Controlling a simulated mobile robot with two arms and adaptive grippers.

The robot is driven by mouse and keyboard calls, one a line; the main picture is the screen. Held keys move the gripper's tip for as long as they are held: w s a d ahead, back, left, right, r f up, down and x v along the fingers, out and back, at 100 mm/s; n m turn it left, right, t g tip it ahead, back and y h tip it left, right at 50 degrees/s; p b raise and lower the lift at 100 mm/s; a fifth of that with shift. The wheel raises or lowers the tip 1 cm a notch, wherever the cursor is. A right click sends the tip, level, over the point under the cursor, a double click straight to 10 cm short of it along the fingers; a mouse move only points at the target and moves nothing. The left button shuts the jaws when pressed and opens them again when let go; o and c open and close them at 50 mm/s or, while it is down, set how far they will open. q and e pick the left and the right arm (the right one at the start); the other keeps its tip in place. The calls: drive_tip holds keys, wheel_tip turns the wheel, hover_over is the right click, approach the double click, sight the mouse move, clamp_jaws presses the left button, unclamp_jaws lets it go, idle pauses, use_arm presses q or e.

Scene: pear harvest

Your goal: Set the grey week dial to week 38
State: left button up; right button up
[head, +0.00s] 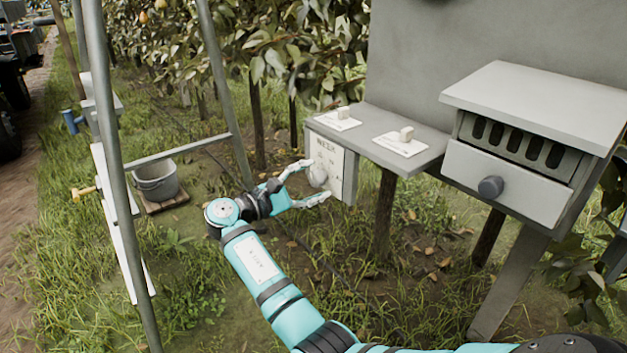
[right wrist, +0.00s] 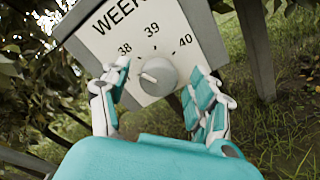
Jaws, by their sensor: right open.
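The grey week dial (right wrist: 160,76) is a round knob on a white plate (right wrist: 100,32) printed WEEK, with 38, 39 and 40 in an arc above it. A pale pointer mark on the knob points roughly left, toward the 38 side; its exact setting is hard to tell. In the head view the dial (head: 317,175) sits on the panel at the left end of a grey shelf. My right gripper (head: 318,181) is open, with its fingers on either side of the dial; whether they touch it is unclear. My left gripper is not in view.
The grey shelf (head: 385,140) above holds two small pale blocks on white cards. A box with a dark knob (head: 490,187) stands to the right. A metal ladder frame (head: 222,95) and a bucket (head: 156,182) stand left. Grass lies below.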

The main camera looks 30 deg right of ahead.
drive_tip(key=a, duration=1.1)
drive_tip(key=shift+s, duration=0.45)
